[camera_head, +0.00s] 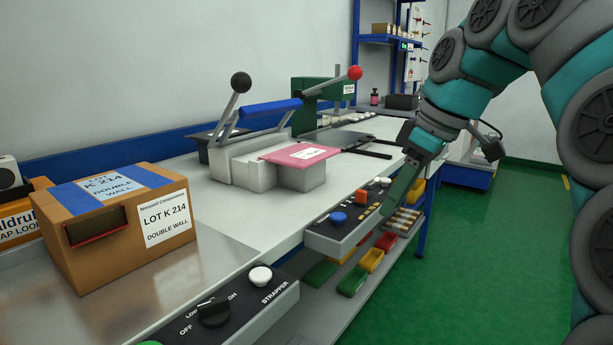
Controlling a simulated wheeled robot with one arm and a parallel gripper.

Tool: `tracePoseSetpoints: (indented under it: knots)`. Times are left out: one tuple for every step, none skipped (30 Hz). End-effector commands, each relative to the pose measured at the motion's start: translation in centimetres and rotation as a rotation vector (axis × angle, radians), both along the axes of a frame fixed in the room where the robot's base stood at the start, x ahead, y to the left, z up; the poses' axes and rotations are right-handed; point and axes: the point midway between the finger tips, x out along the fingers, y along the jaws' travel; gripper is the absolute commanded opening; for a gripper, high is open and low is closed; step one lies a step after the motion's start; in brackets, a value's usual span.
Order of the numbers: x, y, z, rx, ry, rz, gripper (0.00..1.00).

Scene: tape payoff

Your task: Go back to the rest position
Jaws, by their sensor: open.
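My teal and grey arm comes in from the right side of the head view. One finger hides part of the other, and I cannot tell whether a finger touches the panel.
A cardboard box (118,222) with blue tape sits at left. A grey device (262,160) with levers and a pink card (300,153) stands mid-bench (200,185). A strapper panel (225,310) is in front. Coloured bins (371,259) fill a lower shelf. Green floor (470,270) is clear.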

Motion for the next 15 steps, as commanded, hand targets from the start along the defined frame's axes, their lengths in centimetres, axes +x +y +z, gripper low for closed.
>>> tracePoseSetpoints:
  knots:
    - [-0.3, 0.1, -0.2, -0.002, 0.006, -0.006, 0.45]
    - [-0.4, 0.2, -0.4, -0.004, 0.011, -0.010, 0.45]
    - [-0.6, 0.3, -0.6, -0.005, 0.017, -0.017, 0.45]
    - [-0.8, 0.5, -0.9, -0.007, 0.023, -0.023, 0.45]
    - [-0.9, 0.6, -1.1, -0.009, 0.029, -0.029, 0.45]
    - [-1.2, 0.7, -1.5, -0.011, 0.036, -0.037, 0.45]
    - [-1.4, 0.9, -1.7, -0.013, 0.042, -0.044, 0.45]
    - [-1.6, 1.0, -1.9, -0.015, 0.046, -0.053, 0.45]
    - [-2.0, 1.1, -2.3, -0.018, 0.054, -0.062, 0.45]
    - [-2.3, 1.3, -2.7, -0.021, 0.064, -0.071, 0.45]
    - [-2.6, 1.4, -3.1, -0.024, 0.073, -0.080, 0.45]
    - [-3.1, 1.6, -3.6, -0.029, 0.084, -0.093, 0.45]
    - [-3.4, 1.7, -4.0, -0.031, 0.093, -0.105, 0.45]
    - [-3.8, 1.9, -4.5, -0.035, 0.102, -0.117, 0.45]
    - [-4.4, 2.1, -5.3, -0.042, 0.120, -0.136, 0.45]
